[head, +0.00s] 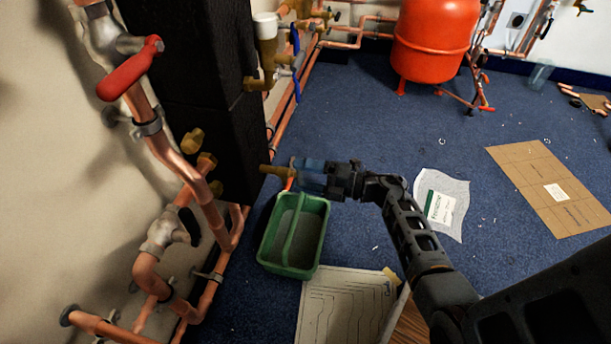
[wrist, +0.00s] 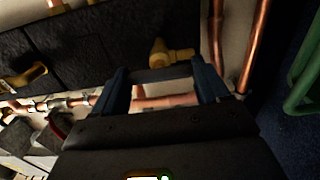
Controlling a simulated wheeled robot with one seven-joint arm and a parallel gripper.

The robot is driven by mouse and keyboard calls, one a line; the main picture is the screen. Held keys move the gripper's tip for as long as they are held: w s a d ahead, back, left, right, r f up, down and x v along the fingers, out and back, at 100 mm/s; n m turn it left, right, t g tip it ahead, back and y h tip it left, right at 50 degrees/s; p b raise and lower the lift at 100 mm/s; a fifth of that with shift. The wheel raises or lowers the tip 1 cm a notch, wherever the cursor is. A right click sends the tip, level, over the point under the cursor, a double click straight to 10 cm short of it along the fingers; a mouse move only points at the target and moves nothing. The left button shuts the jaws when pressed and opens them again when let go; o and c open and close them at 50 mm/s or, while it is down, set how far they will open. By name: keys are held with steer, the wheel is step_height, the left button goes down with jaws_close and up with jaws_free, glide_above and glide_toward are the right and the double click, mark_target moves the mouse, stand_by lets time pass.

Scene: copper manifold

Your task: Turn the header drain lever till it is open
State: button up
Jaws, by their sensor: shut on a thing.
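The brass drain fitting (head: 273,170) sticks out from the low end of the black header (head: 232,150), above a green tray (head: 322,237). In the wrist view the brass fitting (wrist: 172,56) is just beyond the fingertips. My gripper (head: 302,175) is at the fitting's outer end, its blue fingers around the header drain lever. In the wrist view a dark grey bar spans between the fingers of my gripper (wrist: 160,78); it seems to be the lever. A small orange-red piece shows beside the fingers in the head view. Most of the lever is hidden, so its angle is unclear.
Copper pipes (head: 215,215) and a red-handled valve (head: 132,70) run along the left wall. Blue levers (head: 296,85) hang further back. A red tank (head: 436,40) stands behind. Paper and cardboard (head: 548,185) lie on open blue carpet to the right.

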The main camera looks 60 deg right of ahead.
steer(key=o, duration=1.1)
steer(key=shift+c, duration=0.2)
steer(key=p+v, duration=0.2)
steer(key=v, duration=0.6)
steer(key=s+a+r+m+g+h, duration=0.1)
steer(key=s+a+r+m+h, duration=0.2)
steer(key=s+a+r+m, duration=0.8)
steer(key=s+a+r+m+g+h, duration=0.1)
steer(key=s+a+r+m+h, duration=0.2)
steer(key=s+a+r+m, duration=0.85)
step_height(320, 180, up, 30)
steer(key=w+a+p, duration=0.1)
steer(key=p, duration=3.1)
steer(key=shift+w+a+p, duration=0.3)
steer(key=shift+a+p, duration=0.1)
